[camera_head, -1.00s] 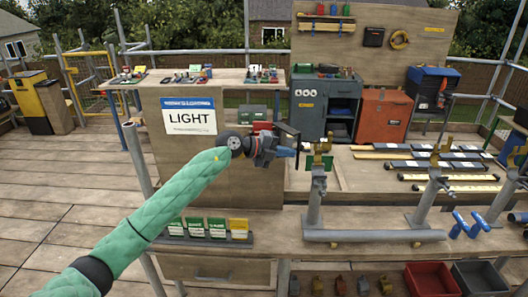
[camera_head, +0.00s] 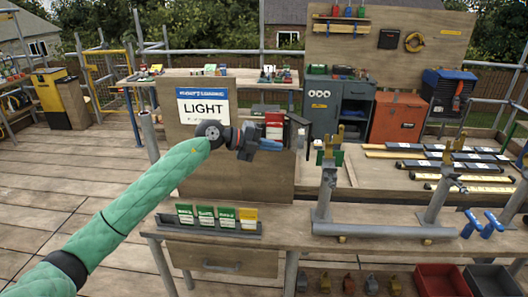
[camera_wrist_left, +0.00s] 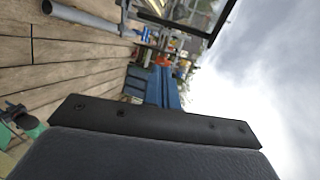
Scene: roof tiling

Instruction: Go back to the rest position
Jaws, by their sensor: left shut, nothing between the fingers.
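My left arm, in a green sleeve, reaches in from the lower left of the head view. Its left gripper (camera_head: 272,146) is in front of the wooden panel with the LIGHT sign (camera_head: 204,107). The gripper is shut and holds nothing. In the left wrist view the blue fingers (camera_wrist_left: 163,88) show close together beyond a dark bar. My right gripper is not in view.
A workbench (camera_head: 390,215) with grey posts (camera_head: 326,190) and a horizontal pipe (camera_head: 385,231) stands at the right. Green and yellow cards (camera_head: 205,217) stand in a holder on the near bench. Open plank floor (camera_head: 60,190) lies at the left.

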